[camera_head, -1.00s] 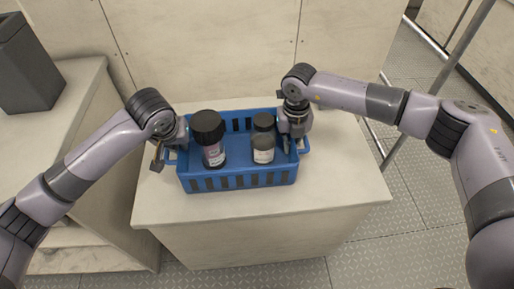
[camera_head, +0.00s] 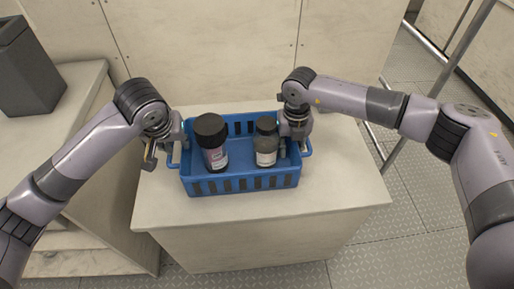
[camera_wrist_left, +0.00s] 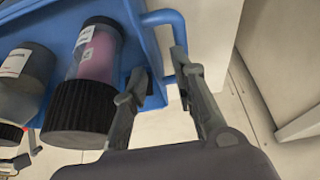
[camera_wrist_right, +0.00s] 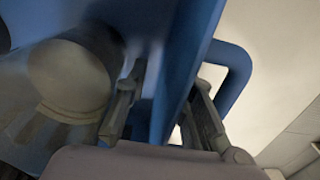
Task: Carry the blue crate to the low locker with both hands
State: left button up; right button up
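My left gripper (camera_head: 166,152) is at the crate's left end. In the left wrist view its fingers (camera_wrist_left: 158,72) are apart, near the crate's end wall and side handle (camera_wrist_left: 180,42). My right gripper (camera_head: 293,146) is at the right end. In the right wrist view its fingers (camera_wrist_right: 166,85) are apart on either side of the blue wall, with the handle (camera_wrist_right: 237,72) to the right. Contact is unclear.
The crate stands on a pale block (camera_head: 250,225) with bare top in front of it. A pale bench (camera_head: 45,130) with a dark grey box (camera_head: 28,68) is at left. A metal rail (camera_head: 440,85) and open chequered floor (camera_head: 415,200) are at right.

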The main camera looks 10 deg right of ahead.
jog(key=shift+r, duration=0.1)
pick_arm(q)
jog(key=v, duration=0.3)
jog(key=shift+s+d+r, duration=0.1)
jog(key=shift+s+r, duration=0.05)
pick_arm(e)
notch_tip(320, 180, up, 12)
jog(key=shift+s, duration=0.1)
dwell(0.6)
